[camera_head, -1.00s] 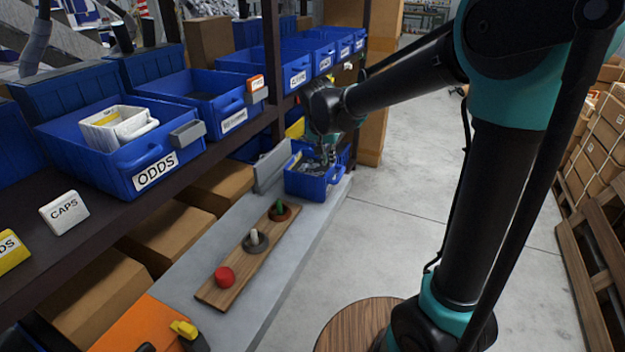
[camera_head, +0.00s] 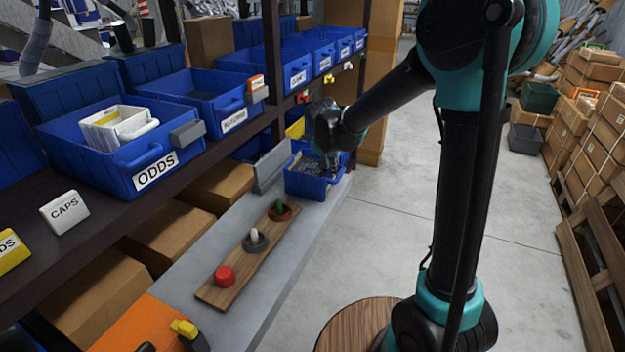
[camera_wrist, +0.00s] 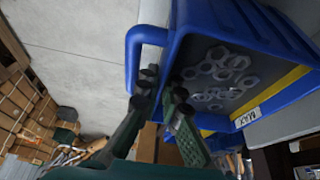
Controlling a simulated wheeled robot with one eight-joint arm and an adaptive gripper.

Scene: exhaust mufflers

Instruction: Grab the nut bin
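The nut bin (camera_head: 309,187) is a small blue open bin at the far end of the grey bench. In the wrist view, the bin (camera_wrist: 187,20) holds several loose metal hex nuts (camera_wrist: 220,63) and has a blue loop handle (camera_wrist: 134,50) on its outer side. My gripper (camera_wrist: 164,85) is open, with its two dark green fingers apart at the bin's handle-side wall. One fingertip is by the handle's lower end; the other overlaps the bin's inside. I cannot tell whether they touch the wall. In the head view, my gripper (camera_head: 331,162) is over the bin, partly hidden by the wrist.
A shelf with blue bins, including the ODDS bin (camera_head: 95,165), runs along the left. A grey plate (camera_head: 271,165) stands beside the nut bin. Open floor (camera_head: 410,220) lies right.

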